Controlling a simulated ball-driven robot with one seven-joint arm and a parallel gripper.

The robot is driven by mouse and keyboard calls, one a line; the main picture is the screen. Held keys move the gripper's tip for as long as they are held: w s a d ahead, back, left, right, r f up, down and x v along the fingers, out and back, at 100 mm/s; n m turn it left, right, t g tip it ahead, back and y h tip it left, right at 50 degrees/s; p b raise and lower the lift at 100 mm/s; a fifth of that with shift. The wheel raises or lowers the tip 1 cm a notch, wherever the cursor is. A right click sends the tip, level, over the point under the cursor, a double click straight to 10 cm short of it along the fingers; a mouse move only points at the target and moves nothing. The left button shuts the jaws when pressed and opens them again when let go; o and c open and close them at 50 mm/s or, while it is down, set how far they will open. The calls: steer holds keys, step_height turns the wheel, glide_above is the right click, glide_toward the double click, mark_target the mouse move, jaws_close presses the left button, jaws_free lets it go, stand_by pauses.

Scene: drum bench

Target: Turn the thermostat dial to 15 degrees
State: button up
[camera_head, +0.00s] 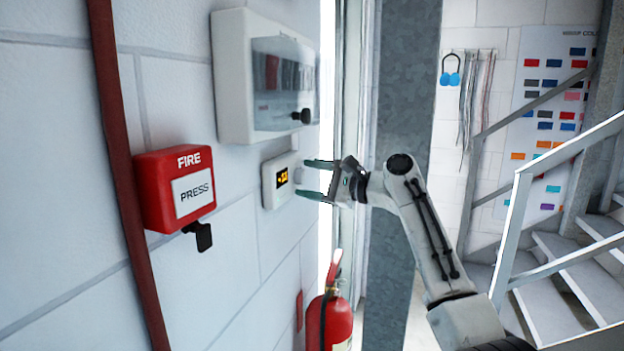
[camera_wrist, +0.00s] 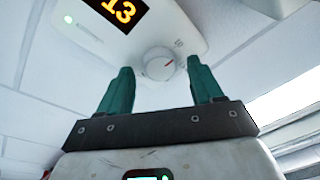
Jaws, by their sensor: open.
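The thermostat (camera_head: 281,178) is a small white box on the white wall, under a larger wall box. Its dark display shows orange digits, which read 13 in the wrist view (camera_wrist: 119,11). My gripper (camera_head: 309,179) has two green fingers and is open in front of the thermostat. In the wrist view the fingertips (camera_wrist: 160,72) stand apart on the left and right of the dial, with nothing gripped. I cannot tell whether they touch it. The dial is not clear in the head view.
A red fire call box (camera_head: 176,187) is left of the thermostat. A white box with a clear cover (camera_head: 268,80) is just above it. A red fire extinguisher (camera_head: 330,318) stands below. A grey metal column (camera_head: 403,100) is behind my arm, with stairs at right.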

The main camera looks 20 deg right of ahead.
steer(key=shift+c, duration=0.3)
steer(key=c, duration=1)
steer(key=shift+r+p, duration=0.15)
steer(key=shift+p, duration=0.4)
steer(key=shift+r+m+p, duration=0.1)
steer(key=shift+m+p, duration=0.3)
steer(key=shift+p, duration=0.1)
steer(key=m+p, duration=0.2)
steer(key=p, duration=0.1)
steer(key=shift+a+r, duration=0.1)
steer(key=m, duration=0.2)
steer(key=m+p, duration=0.1)
steer(key=shift+f+g, duration=0.25)
steer(key=shift+g, duration=0.15)
steer(key=m+g, duration=0.1)
steer(key=m, duration=0.3)
steer(key=shift+m, duration=0.4)
